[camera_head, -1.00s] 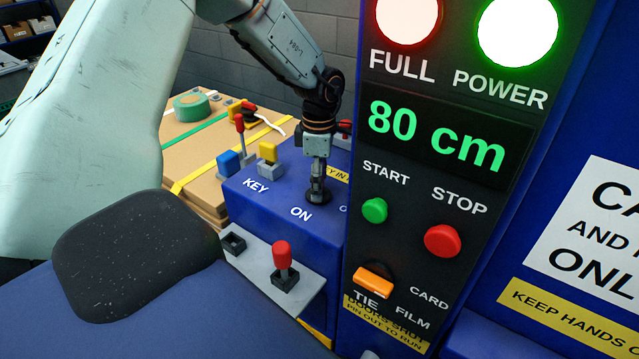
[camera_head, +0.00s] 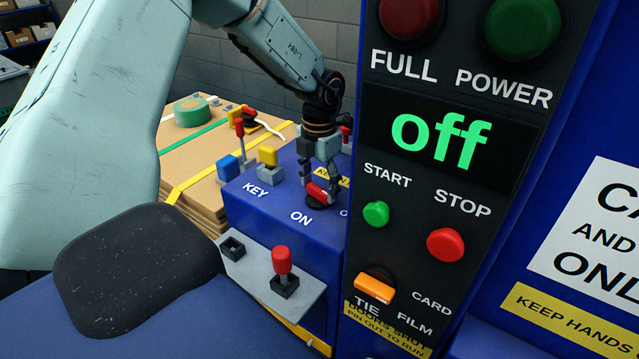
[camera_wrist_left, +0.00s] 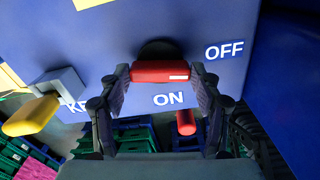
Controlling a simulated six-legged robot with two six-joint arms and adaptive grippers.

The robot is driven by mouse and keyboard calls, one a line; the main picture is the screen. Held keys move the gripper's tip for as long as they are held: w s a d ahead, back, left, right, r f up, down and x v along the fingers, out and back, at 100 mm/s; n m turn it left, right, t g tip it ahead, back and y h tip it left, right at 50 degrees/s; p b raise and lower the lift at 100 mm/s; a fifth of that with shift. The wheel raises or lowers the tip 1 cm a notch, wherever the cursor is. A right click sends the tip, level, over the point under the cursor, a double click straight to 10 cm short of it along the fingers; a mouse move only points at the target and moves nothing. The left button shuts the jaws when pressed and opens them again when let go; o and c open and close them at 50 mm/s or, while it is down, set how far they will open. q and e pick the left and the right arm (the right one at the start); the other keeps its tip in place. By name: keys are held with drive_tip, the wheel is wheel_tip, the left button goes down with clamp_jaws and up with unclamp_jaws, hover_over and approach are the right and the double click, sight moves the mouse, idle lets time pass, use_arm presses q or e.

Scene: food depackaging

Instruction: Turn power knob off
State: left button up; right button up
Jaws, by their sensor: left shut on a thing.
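The red power knob (camera_head: 318,193) sits on a round black base on top of the blue control box (camera_head: 285,215), by the ON label. It also shows in the left wrist view (camera_wrist_left: 160,71), where its bar lies crosswise with a white mark at its right end, toward the OFF label (camera_wrist_left: 224,50). My left gripper (camera_head: 318,183) points down at the knob. In the left wrist view its two fingers (camera_wrist_left: 160,80) stand at either end of the bar, shut on it. The display (camera_head: 438,137) reads "off". My right gripper is not in view.
The tall black panel (camera_head: 400,260) with green START and red STOP buttons stands close to the right of my left gripper. A red-handled lever (camera_head: 282,262) is on the box front. A yellow key switch (camera_head: 268,157) stands left of the knob.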

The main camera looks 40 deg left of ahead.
sight(319, 189)
use_arm(q)
drive_tip(key=shift+s+f+n, duration=0.25)
drive_tip(key=shift+n, duration=0.65)
drive_tip(key=o, duration=1.1)
drive_tip(key=shift+w+r, duration=0.1)
drive_tip(key=shift+o, duration=0.2)
drive_tip(key=shift+w+r, duration=0.15)
drive_tip(key=shift+r, duration=0.4)
wheel_tip(319, 189, up, 11)
